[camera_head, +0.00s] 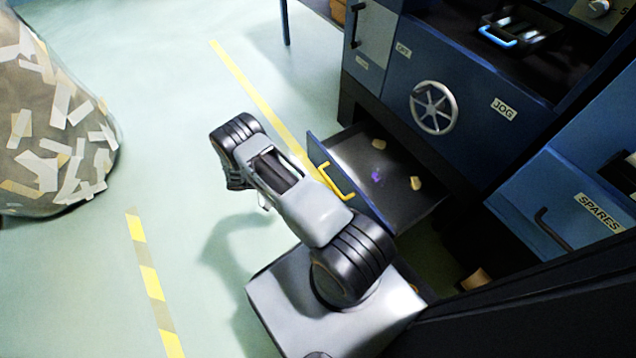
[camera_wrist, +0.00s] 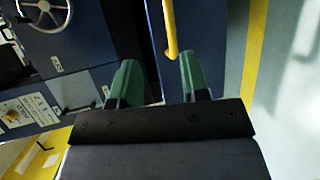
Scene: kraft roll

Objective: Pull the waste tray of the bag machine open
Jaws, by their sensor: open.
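The waste tray (camera_head: 345,150) is a dark drawer low in the blue bag machine (camera_head: 470,75). It stands well out from the machine, with its inside showing. A yellow bar handle (camera_head: 335,183) is on its blue front. My gripper (camera_wrist: 157,68) has two green fingers, apart and empty, in the wrist view. There the yellow handle (camera_wrist: 170,30) appears just beyond the fingertips, between their lines and nearer the right finger; it does not look held. In the head view my arm hides the gripper.
Tan scraps (camera_head: 416,184) and a purple piece (camera_head: 377,174) lie in the tray. A handwheel (camera_head: 434,107) is above it. A blue SPARES drawer (camera_head: 560,215) is at right. A large bag of paper scraps (camera_head: 50,130) stands at left. The floor between is clear, with striped tape.

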